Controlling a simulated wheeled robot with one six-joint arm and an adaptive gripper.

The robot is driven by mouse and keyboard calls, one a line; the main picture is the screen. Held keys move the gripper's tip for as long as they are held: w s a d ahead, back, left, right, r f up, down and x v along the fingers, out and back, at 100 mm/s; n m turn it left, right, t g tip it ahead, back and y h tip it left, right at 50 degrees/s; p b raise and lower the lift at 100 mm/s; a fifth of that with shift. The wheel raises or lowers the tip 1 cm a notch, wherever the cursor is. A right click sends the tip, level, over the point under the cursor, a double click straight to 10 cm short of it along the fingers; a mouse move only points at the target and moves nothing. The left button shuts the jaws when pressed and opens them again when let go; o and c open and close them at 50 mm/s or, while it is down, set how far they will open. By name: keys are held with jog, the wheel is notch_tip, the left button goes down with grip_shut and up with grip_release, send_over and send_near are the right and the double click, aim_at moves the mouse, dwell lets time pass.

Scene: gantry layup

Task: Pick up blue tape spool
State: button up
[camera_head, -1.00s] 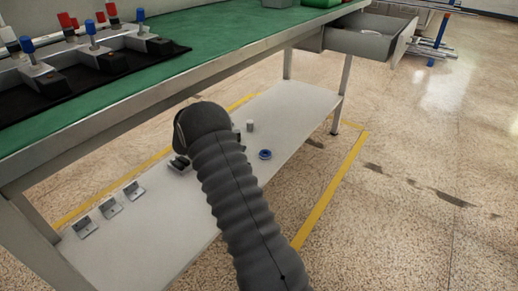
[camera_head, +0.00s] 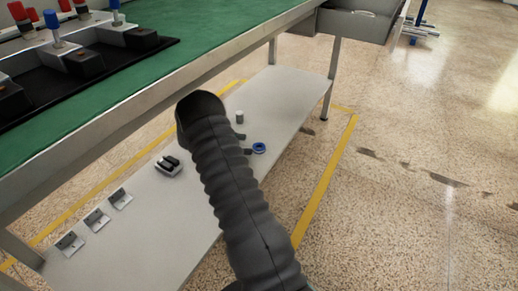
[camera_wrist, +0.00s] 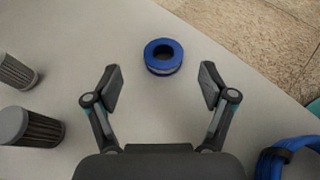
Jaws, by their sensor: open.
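The blue tape spool (camera_head: 259,147) is a small blue ring lying flat on the white lower shelf (camera_head: 290,100) of the bench. In the wrist view the spool (camera_wrist: 163,56) lies ahead of my gripper (camera_wrist: 160,88), roughly centred between the two spread fingers and a little beyond their tips. The fingers do not touch it. My gripper is open and empty. In the head view my dark ribbed arm hides most of the gripper.
Two grey ribbed cylinders (camera_wrist: 30,127) stand left of my gripper, and a coiled blue cable (camera_wrist: 288,158) lies at lower right. A dark-topped device (camera_head: 169,166) and metal brackets (camera_head: 97,219) lie on the shelf. The green bench top (camera_head: 200,40) overhangs it.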

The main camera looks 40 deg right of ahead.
aim_at(259, 147)
jog(key=shift+s+x, duration=0.2)
jog(key=shift+x, duration=2.55)
jog(key=shift+a, duration=0.15)
jog(key=c, duration=1)
